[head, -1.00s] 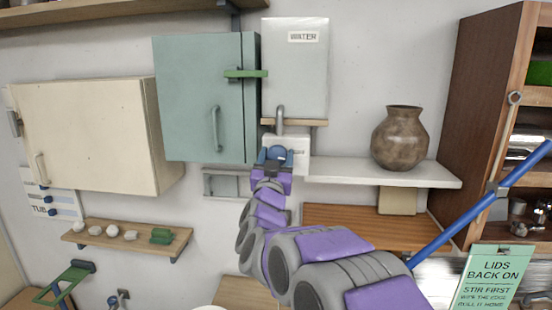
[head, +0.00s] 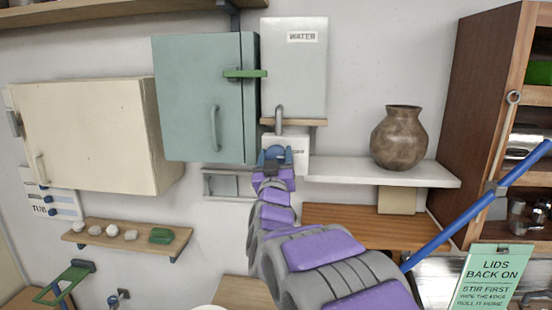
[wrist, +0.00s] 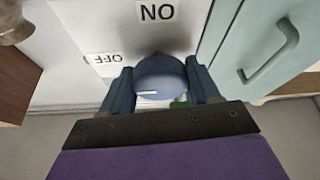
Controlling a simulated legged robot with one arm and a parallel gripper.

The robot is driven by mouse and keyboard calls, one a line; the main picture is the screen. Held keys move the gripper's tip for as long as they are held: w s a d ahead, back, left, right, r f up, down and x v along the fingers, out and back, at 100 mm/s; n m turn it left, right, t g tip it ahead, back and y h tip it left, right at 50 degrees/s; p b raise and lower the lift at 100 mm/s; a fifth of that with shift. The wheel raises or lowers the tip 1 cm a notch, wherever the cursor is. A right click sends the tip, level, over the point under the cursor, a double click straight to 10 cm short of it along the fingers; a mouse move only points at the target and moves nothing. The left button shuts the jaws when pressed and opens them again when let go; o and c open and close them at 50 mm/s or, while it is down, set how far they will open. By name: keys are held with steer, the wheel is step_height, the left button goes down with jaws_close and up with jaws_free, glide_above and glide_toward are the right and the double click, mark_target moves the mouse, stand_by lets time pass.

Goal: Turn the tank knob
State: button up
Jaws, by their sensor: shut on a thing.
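The white water tank (head: 294,70) hangs on the wall, with a pipe running down to a white box below. The rounded blue tank knob (head: 275,152) is on that box. In the wrist view the knob (wrist: 160,72) sits between my gripper's two dark blue fingers (wrist: 160,85), which are shut on it. A white mark on the knob lies nearly level in that view. My gripper (head: 274,158) partly hides the box in the head view.
A teal cabinet (head: 198,98) stands close left of the tank. A white shelf (head: 400,174) with a brown vase (head: 398,138) is to the right. A blue pole (head: 475,205) slants at far right, near the green sign (head: 488,275).

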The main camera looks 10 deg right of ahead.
steer(key=o, duration=1)
steer(key=shift+a+f, duration=0.1)
steer(key=shift+a, duration=0.05)
steer(key=b+v, duration=0.3)
steer(key=v, duration=1.4)
steer(key=shift+a, duration=0.15)
steer(key=shift+s+f, duration=0.1)
